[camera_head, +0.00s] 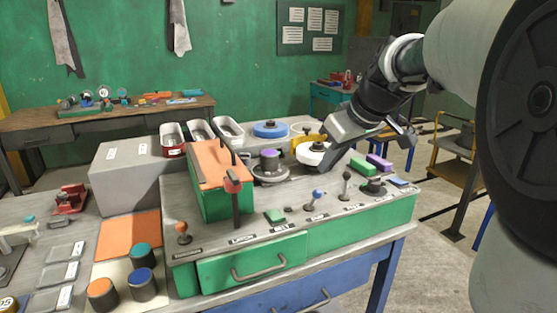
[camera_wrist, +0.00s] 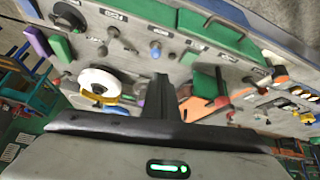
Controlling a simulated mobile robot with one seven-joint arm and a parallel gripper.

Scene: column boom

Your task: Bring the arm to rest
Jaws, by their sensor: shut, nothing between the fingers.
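My gripper (camera_wrist: 163,92) is shut and empty, its fingers together in the middle of the wrist view. In the head view my gripper (camera_head: 332,160) hangs from the bent arm over the right part of the workbench (camera_head: 300,233), pointing down. Its tip overlaps the edge of a white disc (camera_head: 312,155); I cannot tell the gap between them. The white disc also shows in the wrist view (camera_wrist: 98,82), left of the fingers.
A green box with an orange top (camera_head: 207,157) and a grey round fixture (camera_head: 270,171) stand left of my gripper. Green (camera_head: 361,167) and purple (camera_head: 379,161) blocks lie to its right. Several small knobs line the bench front. Open floor lies at the right.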

